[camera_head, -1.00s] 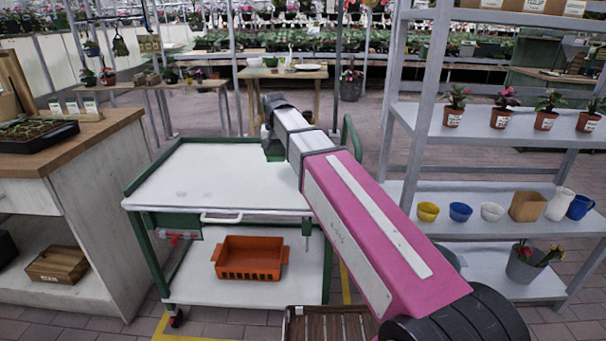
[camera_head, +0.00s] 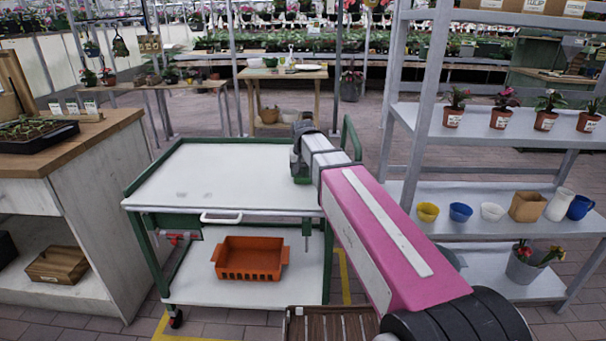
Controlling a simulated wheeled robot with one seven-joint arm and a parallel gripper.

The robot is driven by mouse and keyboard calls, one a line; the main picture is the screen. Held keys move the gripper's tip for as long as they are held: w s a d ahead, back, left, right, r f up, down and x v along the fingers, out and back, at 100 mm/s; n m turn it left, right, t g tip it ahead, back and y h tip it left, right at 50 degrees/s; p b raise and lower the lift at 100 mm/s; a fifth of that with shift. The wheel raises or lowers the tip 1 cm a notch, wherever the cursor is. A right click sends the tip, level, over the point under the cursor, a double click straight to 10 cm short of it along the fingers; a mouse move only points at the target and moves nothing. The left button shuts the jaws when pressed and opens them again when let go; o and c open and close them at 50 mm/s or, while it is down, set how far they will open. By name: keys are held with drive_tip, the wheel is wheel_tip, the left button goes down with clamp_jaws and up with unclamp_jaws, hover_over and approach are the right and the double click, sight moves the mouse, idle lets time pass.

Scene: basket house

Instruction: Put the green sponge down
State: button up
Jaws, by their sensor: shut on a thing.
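My gripper (camera_head: 300,176) is at the end of my pink and grey arm, low over the right part of the white-topped cart (camera_head: 220,180). I cannot tell whether the sponge touches the cart top. The rest of the cart top is bare apart from faint grey marks at the left.
An orange crate (camera_head: 250,260) sits on the cart's lower shelf. A grey shelf rack at right holds potted plants, a yellow bowl (camera_head: 428,212), a blue bowl (camera_head: 460,212) and other containers. A wooden bench (camera_head: 75,140) with a seedling tray stands at left.

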sight(303, 172)
drive_tip(key=shift+f, duration=0.25)
drive_tip(key=shift+f, duration=0.15)
drive_tip(key=o, duration=0.9)
drive_tip(key=r, duration=0.4)
drive_tip(key=s+r, duration=0.1)
drive_tip(key=r, duration=0.7)
drive_tip(key=shift+s+r, duration=0.15)
drive_tip(key=shift+s, duration=0.25)
